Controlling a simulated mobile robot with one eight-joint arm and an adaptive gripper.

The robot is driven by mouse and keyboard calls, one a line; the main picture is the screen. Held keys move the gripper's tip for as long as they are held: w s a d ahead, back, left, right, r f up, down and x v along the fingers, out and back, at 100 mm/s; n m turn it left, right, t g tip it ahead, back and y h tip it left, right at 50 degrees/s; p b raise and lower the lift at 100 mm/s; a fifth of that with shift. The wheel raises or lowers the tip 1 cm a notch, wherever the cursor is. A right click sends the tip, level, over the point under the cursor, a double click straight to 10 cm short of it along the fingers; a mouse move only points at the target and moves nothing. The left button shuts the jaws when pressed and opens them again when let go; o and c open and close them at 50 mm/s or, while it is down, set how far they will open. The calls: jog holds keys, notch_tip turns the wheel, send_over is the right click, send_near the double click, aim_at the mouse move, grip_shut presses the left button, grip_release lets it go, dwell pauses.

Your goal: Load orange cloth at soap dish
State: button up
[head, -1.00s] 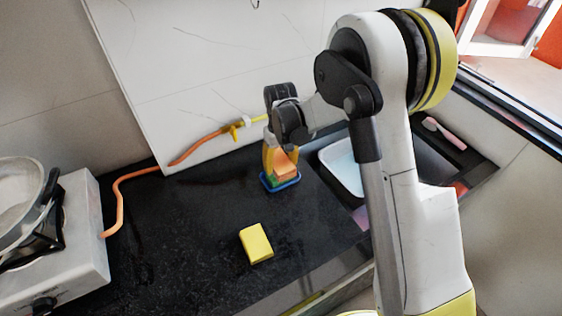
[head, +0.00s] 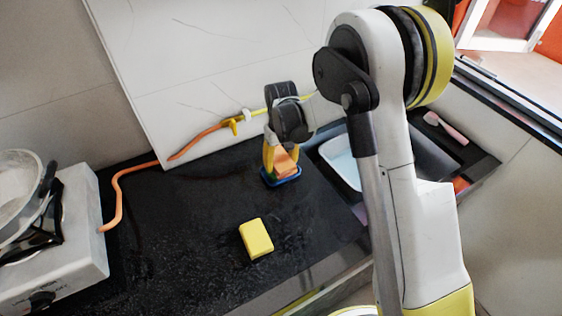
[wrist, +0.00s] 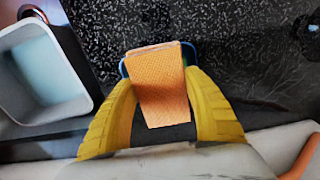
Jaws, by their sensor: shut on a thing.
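The orange cloth (wrist: 160,85) is a folded, textured block between the yellow fingers of my gripper (wrist: 163,112). In the head view the cloth (head: 285,162) shows just below my gripper (head: 281,160). My gripper is shut on the cloth. The blue-rimmed soap dish (head: 283,182) stands on the black counter directly under the cloth. In the wrist view only bits of its blue rim (wrist: 122,68) show behind the cloth. The cloth is at or just above the dish; I cannot tell if it touches the bottom.
A yellow sponge (head: 256,238) lies on the counter in front. A white basin (head: 342,163) sits in the sink at the right. A gas stove (head: 70,230) stands at the left, with an orange hose (head: 118,190) along the wall. The counter left of the dish is clear.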

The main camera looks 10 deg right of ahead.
aim_at(281, 159)
jog(key=shift+f+b, duration=0.55)
dwell(1.5)
jog(key=shift+r+p, duration=2)
jog(key=shift+r, duration=1.55)
